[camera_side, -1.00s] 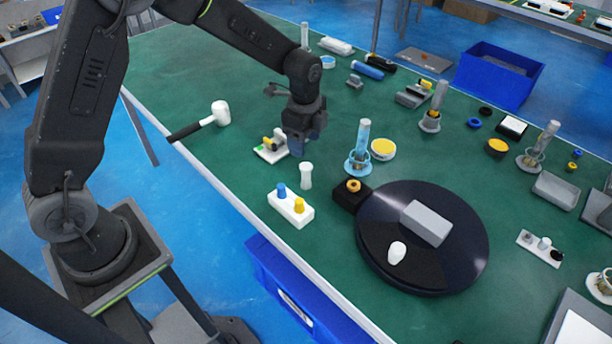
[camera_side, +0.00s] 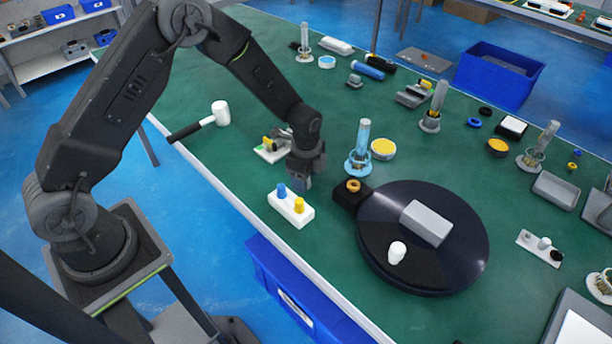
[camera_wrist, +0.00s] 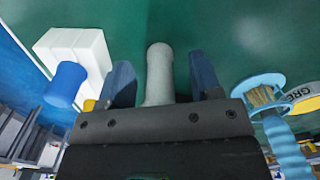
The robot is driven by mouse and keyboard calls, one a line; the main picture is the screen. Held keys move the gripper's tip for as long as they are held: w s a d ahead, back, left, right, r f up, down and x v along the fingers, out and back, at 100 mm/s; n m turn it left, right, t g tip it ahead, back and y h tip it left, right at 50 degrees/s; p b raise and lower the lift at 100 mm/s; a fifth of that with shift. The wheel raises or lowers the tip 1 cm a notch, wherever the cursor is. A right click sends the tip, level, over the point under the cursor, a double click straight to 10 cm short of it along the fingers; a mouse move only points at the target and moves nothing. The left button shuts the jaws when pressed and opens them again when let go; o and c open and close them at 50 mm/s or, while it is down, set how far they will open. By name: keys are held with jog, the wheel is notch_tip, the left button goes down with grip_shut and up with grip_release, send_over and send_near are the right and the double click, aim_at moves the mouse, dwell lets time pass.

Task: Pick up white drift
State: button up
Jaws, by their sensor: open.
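The white drift (camera_wrist: 160,70) is a short rod with a rounded end, grey-white in the wrist view. It lies between the two blue fingers of my gripper (camera_wrist: 162,80), with a visible gap on each side. My gripper is open around it, and I see no contact. In the side view my gripper (camera_side: 298,180) points down at the drift's spot and hides it. The drift's lower part is hidden behind the gripper body in the wrist view.
A white block (camera_side: 291,208) with blue and yellow pegs stands close in front. A blue-ringed clear cylinder (camera_side: 360,150) stands to the right, beside a yellow-topped disc (camera_side: 383,149). A black turntable (camera_side: 460,270) is at lower right. A white-headed mallet (camera_side: 220,113) lies left.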

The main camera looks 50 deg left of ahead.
jog(key=c, duration=0.9)
jog(key=shift+r, duration=0.1)
jog(key=shift+r, duration=0.5)
jog(key=shift+c, duration=0.2)
jog(key=r, duration=0.2)
jog(key=a+r, duration=0.1)
jog(key=shift+s+a+r, duration=0.1)
jog(key=shift+s+r, duration=0.1)
jog(key=shift+r, duration=0.2)
jog(key=s+a+r, duration=0.4)
jog(key=a+r, duration=0.2)
jog(key=a, duration=0.3)
jog(key=shift+s+a, duration=0.15)
jog(key=shift+a, duration=0.15)
